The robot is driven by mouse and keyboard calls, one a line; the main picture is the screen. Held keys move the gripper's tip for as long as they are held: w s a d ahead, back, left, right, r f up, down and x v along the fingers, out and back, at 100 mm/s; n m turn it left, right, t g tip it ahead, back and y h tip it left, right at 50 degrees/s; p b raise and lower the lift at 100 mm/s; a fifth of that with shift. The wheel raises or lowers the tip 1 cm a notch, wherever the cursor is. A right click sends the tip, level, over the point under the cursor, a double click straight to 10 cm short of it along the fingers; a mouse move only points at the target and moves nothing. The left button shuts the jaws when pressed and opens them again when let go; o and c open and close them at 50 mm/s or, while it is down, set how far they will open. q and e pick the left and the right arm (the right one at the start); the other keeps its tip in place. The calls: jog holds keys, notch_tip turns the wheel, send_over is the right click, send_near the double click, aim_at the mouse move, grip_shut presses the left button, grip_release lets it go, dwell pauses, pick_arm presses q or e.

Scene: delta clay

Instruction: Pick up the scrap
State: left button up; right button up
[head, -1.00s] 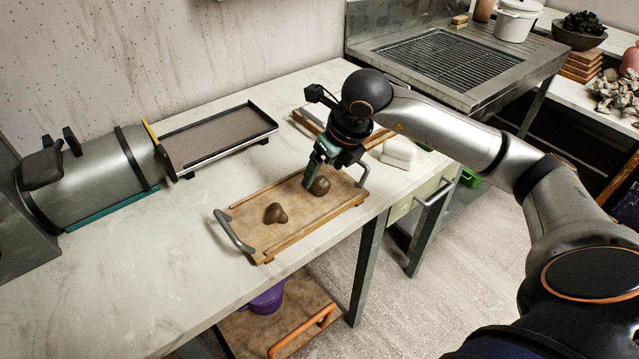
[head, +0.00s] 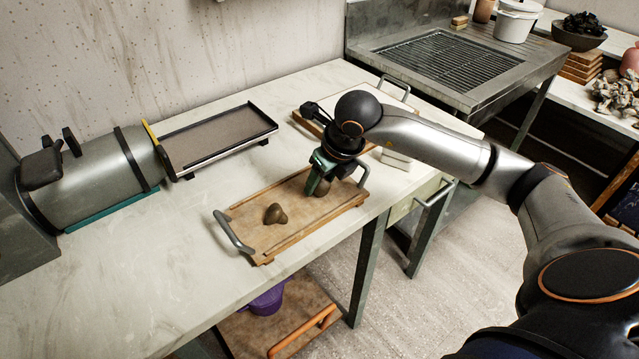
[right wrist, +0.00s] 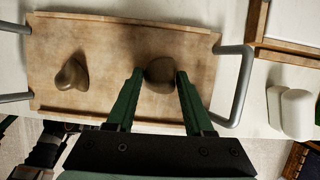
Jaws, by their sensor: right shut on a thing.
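Two brown clay lumps sit on a wooden tray (head: 300,236) with grey metal handles. One lump (head: 275,214) lies free at the tray's left half, with a knobbly top; it also shows in the right wrist view (right wrist: 72,74). The other lump (right wrist: 160,70), rounder, is at the tray's right half, between the green fingers of my right gripper (right wrist: 154,78). My right gripper (head: 316,188) is shut on this rounder lump, low over the tray; the arm partly hides it in the head view. My left gripper is not in view.
A black-rimmed tray (head: 220,138) adjoins a grey cylindrical machine (head: 95,180) at the left. A white block (head: 396,158) and another wooden-edged board (right wrist: 285,42) lie close to the right of the tray. The tabletop left of the tray is clear.

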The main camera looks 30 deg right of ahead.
grip_shut()
